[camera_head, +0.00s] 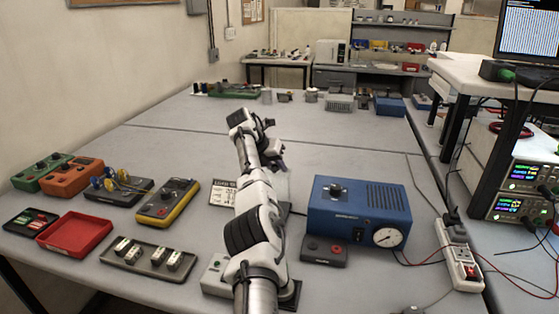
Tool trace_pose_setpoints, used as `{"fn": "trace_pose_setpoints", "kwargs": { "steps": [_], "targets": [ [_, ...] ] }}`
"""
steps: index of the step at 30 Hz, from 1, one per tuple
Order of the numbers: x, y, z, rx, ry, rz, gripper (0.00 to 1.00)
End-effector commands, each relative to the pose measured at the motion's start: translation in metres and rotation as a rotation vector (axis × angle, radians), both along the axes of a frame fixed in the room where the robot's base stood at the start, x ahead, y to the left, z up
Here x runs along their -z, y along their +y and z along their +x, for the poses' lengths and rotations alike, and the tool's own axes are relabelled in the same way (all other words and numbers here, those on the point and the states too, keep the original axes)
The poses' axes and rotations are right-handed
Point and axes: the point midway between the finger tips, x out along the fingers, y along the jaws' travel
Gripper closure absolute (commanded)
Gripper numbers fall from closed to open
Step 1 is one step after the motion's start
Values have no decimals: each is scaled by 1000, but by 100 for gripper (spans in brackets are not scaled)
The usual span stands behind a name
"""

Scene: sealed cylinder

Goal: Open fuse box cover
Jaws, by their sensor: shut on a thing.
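My arm reaches up the middle of the bench, and its wrist bends down to the right. My gripper (279,163) is low over the bench, behind and left of the blue instrument box. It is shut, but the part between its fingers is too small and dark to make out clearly. A pale, low box with a printed label (222,193), apparently the fuse box, lies under my arm. My forearm hides its middle. Its cover seems to be at my fingers, but how far it is open cannot be told.
The blue box (358,208) with a gauge stands close on the right, with a small dark button box (324,251) in front. A yellow meter (168,201), a red tray (75,234) and a grey tray (149,258) lie left. The bench behind my gripper is clear.

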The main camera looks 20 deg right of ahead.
Motion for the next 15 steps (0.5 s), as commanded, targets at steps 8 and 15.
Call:
{"fn": "trace_pose_setpoints", "kwargs": {
  "steps": [8, 15],
  "targets": [
    [1, 3, 0, -2, 6, 6, 100],
    [1, 3, 0, -1, 7, 6, 69]
  ]
}}
